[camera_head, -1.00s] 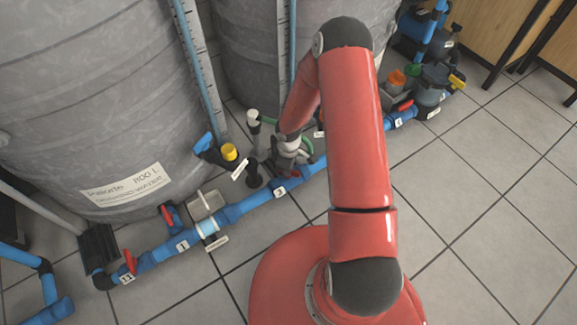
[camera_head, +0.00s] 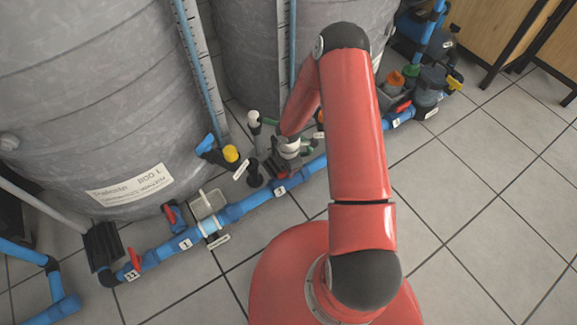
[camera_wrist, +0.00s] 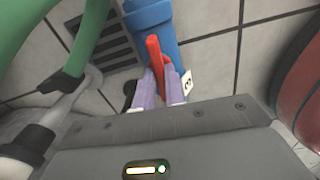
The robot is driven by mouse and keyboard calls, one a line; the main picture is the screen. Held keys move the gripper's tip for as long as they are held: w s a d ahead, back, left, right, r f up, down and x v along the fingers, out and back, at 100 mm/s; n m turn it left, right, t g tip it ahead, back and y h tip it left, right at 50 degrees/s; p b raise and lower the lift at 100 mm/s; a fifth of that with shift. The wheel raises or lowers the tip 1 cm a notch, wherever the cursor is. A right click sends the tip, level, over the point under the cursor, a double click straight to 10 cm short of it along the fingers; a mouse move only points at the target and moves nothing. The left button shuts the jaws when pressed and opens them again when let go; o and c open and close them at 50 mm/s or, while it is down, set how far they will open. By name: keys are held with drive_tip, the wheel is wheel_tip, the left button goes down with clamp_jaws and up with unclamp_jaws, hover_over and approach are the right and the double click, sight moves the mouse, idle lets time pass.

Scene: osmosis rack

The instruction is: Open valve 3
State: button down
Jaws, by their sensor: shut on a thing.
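Valve 3's red lever handle (camera_wrist: 155,60) stands between my two pale purple fingers in the wrist view. My gripper (camera_wrist: 160,90) is shut on this handle. The handle appears to run roughly along the blue pipe (camera_wrist: 150,17) behind it. A white label with a 3 (camera_wrist: 187,82) is just right of the fingers. In the head view, my gripper (camera_head: 283,170) is low at the blue pipe, beside the 3 label (camera_head: 280,190). My arm and wrist hide most of the valve there.
Large grey tanks (camera_head: 90,100) stand behind the pipe. A yellow-capped fitting (camera_head: 231,154) and a white-topped pipe (camera_head: 254,120) are left of my gripper. A green hose (camera_wrist: 20,35) passes close at the wrist view's left. Tiled floor (camera_head: 480,190) is clear at right.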

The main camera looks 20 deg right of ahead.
drive_tip(key=shift+n, duration=0.5)
drive_tip(key=c, duration=1.5)
unclamp_jaws()
drive_tip(key=shift+o, duration=0.2)
wheel_tip(320, 180, up, 8)
drive_tip(key=shift+f+p, duration=0.1)
drive_tip(key=shift+p, duration=0.85)
